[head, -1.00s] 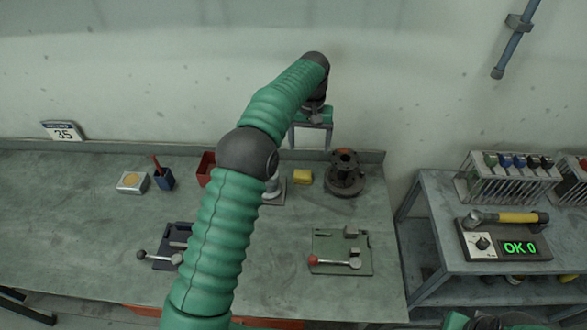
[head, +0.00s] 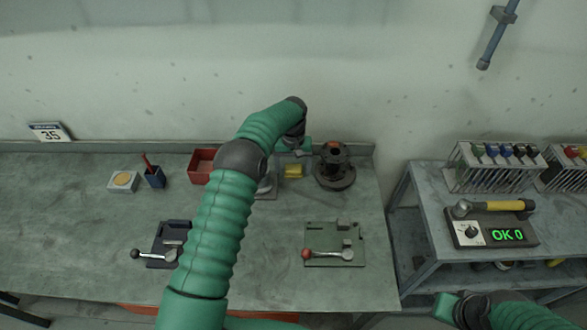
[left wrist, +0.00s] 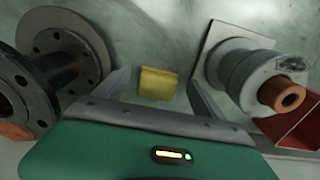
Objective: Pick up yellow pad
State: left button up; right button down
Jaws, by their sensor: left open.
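The yellow pad (head: 293,171) is a small yellow block on the bench near the back wall, left of the dark flanged valve body. In the left wrist view the pad (left wrist: 158,83) lies between and beyond the two open fingers of my left gripper (left wrist: 157,88). Nothing is between the fingers' tips that I can see being held. In the head view my left gripper (head: 297,149) is above and behind the pad, partly hidden by its own wrist. Part of my right arm shows at the bottom right of the head view; its fingers cannot be made out.
The dark flanged valve body (head: 334,168) stands close right of the pad. A grey cylinder on a square plate (left wrist: 240,70) stands on the other side, with a red bin (head: 202,166) beyond. A green fixture plate (head: 333,245) lies in front. The bench's middle is clear.

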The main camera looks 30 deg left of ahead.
pick_arm(q)
jog(key=shift+f, duration=0.65)
jog(key=c, duration=1.5)
jog(key=shift+r, duration=0.15)
jog(key=shift+r, duration=0.3)
notch_tip(320, 180, up, 3)
jog(key=shift+d+f+b, duration=0.1)
jog(key=shift+f+b, duration=0.05)
jog(key=shift+b, duration=0.55)
jog(key=s+d+b, duration=0.1)
jog(key=s, duration=0.4)
jog(key=s+d+r+b, duration=0.1)
jog(key=s+d, duration=0.1)
jog(key=s, duration=0.3)
jog(key=s+d+b, duration=0.1)
jog(key=s+d, duration=0.1)
jog(key=s, duration=0.3)
jog(key=shift+d+r, duration=0.1)
jog(key=shift+r, duration=0.15)
